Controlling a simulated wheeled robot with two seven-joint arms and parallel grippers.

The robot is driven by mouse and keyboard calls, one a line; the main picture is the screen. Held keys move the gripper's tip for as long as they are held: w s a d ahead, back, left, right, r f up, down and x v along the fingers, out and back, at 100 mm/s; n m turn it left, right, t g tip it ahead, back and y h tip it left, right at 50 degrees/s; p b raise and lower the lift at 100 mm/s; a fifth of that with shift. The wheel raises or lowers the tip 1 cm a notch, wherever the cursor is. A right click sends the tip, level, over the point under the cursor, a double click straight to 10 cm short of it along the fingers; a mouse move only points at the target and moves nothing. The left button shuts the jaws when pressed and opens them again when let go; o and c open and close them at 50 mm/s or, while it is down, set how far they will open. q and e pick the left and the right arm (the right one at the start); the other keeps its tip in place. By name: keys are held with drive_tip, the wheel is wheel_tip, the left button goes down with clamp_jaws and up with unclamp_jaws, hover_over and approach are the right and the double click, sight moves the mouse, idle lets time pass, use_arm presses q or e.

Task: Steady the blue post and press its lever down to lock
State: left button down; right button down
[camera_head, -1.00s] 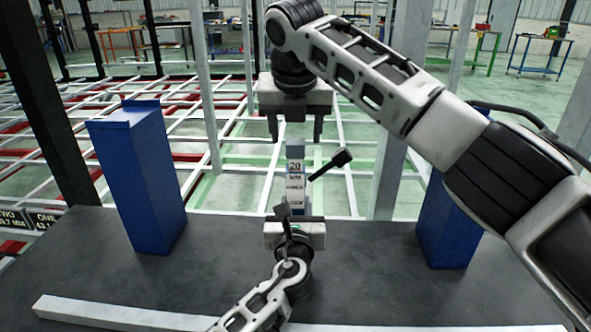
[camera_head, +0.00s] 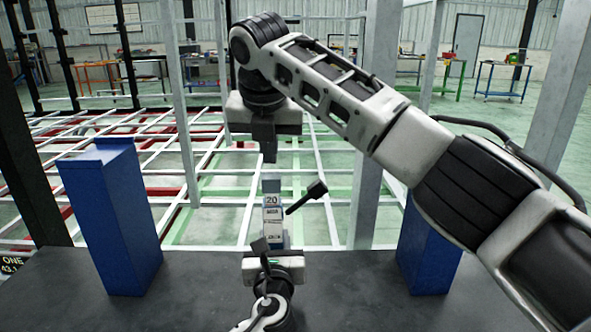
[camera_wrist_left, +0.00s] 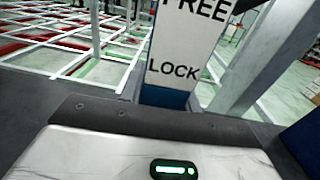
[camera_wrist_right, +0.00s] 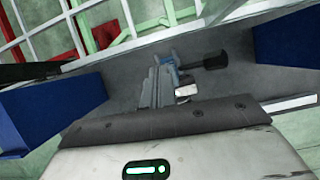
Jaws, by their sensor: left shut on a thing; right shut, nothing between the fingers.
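The post (camera_head: 272,218) stands upright in the middle of the bench, with white label panels and blue showing at its base. In the left wrist view the post (camera_wrist_left: 178,45) shows the words FREE and LOCK. Its black-ended lever (camera_head: 307,196) slants up and out to the right; the lever (camera_wrist_right: 205,62) also shows in the right wrist view. My left gripper (camera_head: 272,253) is shut on the post's lower part; its fingers are mostly hidden. My right gripper (camera_head: 267,153) is shut and empty, pointing down just above the post's top, left of the lever, apart from it.
A tall blue block (camera_head: 112,215) stands to the left and another (camera_head: 428,248) to the right, partly behind my right arm. A white frame (camera_head: 215,185) lies behind, with grey uprights (camera_head: 375,130) nearby.

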drive_tip(key=shift+s+a+r+m, duration=0.15)
drive_tip(key=shift+s+r+m, duration=0.2)
drive_tip(key=shift+m, duration=0.45)
drive_tip(key=s+r+m+t+h, duration=0.1)
drive_tip(key=s+m, duration=0.4)
drive_tip(key=m, duration=0.9)
drive_tip(key=s+r+m+t+h, duration=0.1)
drive_tip(key=s+m+t+h, duration=0.3)
drive_tip(key=m, duration=1)
drive_tip(key=shift+s+m+t, duration=0.4)
drive_tip(key=shift+s+t, duration=0.5)
drive_tip(key=shift+r, duration=0.1)
